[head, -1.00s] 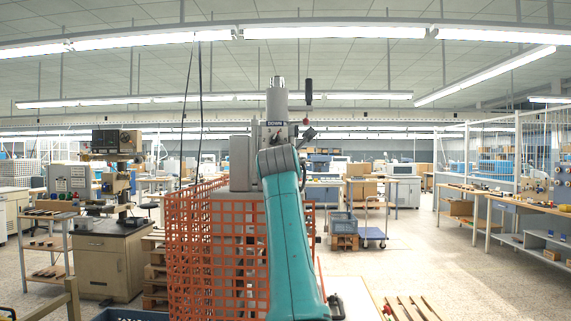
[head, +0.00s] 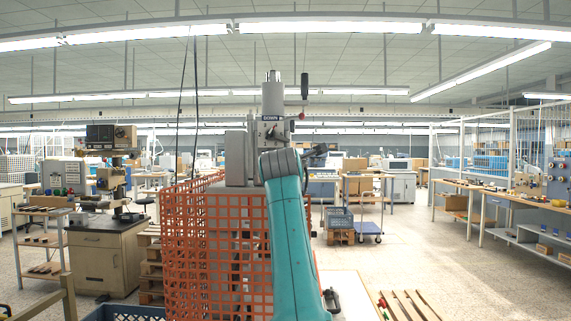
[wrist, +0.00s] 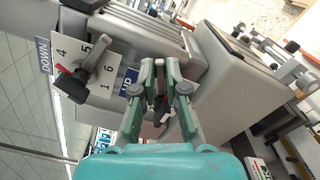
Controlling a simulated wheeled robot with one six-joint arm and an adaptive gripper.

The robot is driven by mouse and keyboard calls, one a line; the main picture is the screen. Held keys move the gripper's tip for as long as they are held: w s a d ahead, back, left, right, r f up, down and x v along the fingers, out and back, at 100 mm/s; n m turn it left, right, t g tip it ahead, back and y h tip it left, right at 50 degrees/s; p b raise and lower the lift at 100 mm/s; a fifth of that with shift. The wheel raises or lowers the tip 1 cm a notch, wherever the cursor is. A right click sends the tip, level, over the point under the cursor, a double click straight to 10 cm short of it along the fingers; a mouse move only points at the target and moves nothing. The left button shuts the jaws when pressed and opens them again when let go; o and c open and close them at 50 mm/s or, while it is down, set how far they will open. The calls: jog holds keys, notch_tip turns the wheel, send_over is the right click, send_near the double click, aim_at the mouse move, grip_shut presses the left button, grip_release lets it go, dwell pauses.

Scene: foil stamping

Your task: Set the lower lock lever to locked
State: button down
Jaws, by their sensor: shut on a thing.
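The grey press column with a DOWN plate (head: 270,118) stands behind my teal arm in the head view; my arm hides the gripper there. In the wrist view, my gripper (wrist: 161,72) is at the press head beside the UP plate (wrist: 128,80). Its green fingers are shut on a dark, narrow part (wrist: 160,98), apparently the lower lock lever, mostly hidden between them. A red bit shows near it. The lock position cannot be read.
An orange mesh guard (head: 185,245) surrounds the press below. A black-knobbed handle (head: 304,86) rises at the column's upper right. A grey housing (wrist: 235,85) stands close right of my gripper in the wrist view.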

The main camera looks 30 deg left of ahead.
jog(key=c, duration=1.2)
grip_release()
jog(key=shift+s+d, duration=0.1)
jog(key=v, duration=1.1)
jog(key=shift+s, duration=0.35)
jog(key=shift+d, duration=0.1)
